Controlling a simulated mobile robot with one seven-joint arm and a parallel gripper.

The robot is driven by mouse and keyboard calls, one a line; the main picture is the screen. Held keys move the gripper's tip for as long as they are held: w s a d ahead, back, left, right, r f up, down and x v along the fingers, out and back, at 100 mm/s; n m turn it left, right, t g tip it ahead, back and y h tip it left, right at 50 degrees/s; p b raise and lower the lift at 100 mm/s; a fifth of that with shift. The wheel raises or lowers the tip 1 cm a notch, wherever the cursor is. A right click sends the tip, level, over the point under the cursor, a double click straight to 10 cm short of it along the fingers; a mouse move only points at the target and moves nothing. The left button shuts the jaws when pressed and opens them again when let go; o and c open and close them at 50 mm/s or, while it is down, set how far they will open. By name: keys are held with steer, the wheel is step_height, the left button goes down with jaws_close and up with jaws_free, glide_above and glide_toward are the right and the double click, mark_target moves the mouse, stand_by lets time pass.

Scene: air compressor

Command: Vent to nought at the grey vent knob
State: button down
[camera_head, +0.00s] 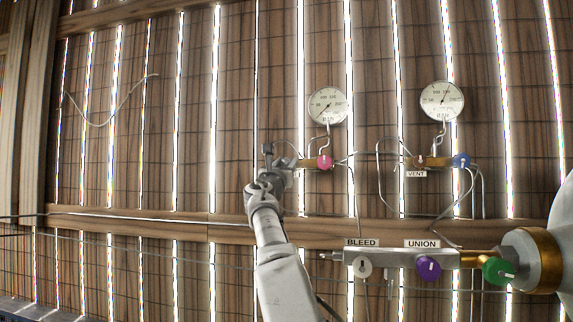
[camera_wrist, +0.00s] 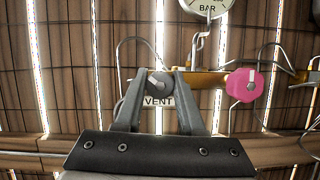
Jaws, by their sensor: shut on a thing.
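In the wrist view the grey vent knob (camera_wrist: 160,84) sits at the left end of a brass fitting, above a VENT label (camera_wrist: 158,101). My gripper (camera_wrist: 163,78) is shut on this knob, one finger on each side. In the head view my gripper (camera_head: 282,166) is at the left end of the left-hand fitting and hides the knob. The gauge (camera_head: 328,106) above this fitting is round and white; its reading is too small to tell. In the wrist view only the lower part of the gauge (camera_wrist: 207,8) shows, marked BAR.
A pink knob (camera_wrist: 245,84) is close right of my gripper. A second gauge (camera_head: 442,101), VENT label (camera_head: 416,174) and blue knob (camera_head: 461,160) are further right. Below are a BLEED knob (camera_head: 362,267), a purple UNION knob (camera_head: 429,268) and a green knob (camera_head: 497,271). Thin pipes run between.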

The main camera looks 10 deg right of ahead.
steer(key=shift+m+h, duration=0.5)
steer(key=shift+m, duration=0.5)
steer(key=c, duration=0.5)
jaws_free()
steer(key=shift+s+a+f+b, duration=0.25)
steer(key=shift+s+f+b, duration=0.2)
steer(key=shift+b, duration=0.5)
steer(key=r+b+v, duration=0.1)
steer(key=b+v, duration=1.3)
steer(key=v, duration=0.2)
steer(key=shift+s, duration=0.2)
steer(key=shift+a, duration=0.15)
